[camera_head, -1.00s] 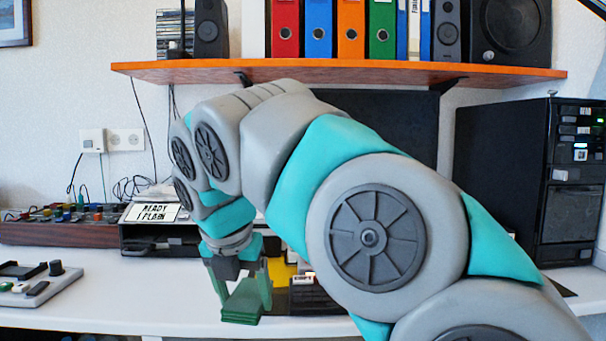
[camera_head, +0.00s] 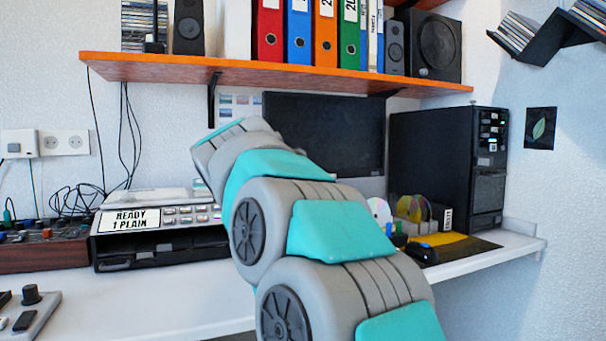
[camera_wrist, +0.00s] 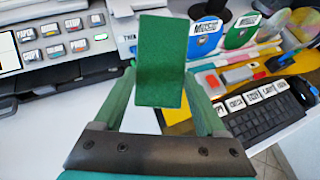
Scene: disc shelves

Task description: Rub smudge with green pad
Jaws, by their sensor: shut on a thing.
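In the wrist view my gripper (camera_wrist: 160,80) has its two green fingers shut on the green pad (camera_wrist: 162,52). The pad is a flat green rectangle that sticks out beyond the fingertips and is held above the desk. In the head view my own arm hides the gripper and the pad. I cannot make out a smudge in either view. Shiny discs (camera_head: 380,211) stand upright on the desk at the right in the head view.
A device with a READY 1 PLAIN display (camera_head: 130,221) stands left of my arm. A black tower (camera_head: 430,165) and a dark monitor (camera_head: 335,130) stand behind. An orange shelf (camera_head: 290,73) hangs above. A black mouse (camera_head: 422,252) lies on the right.

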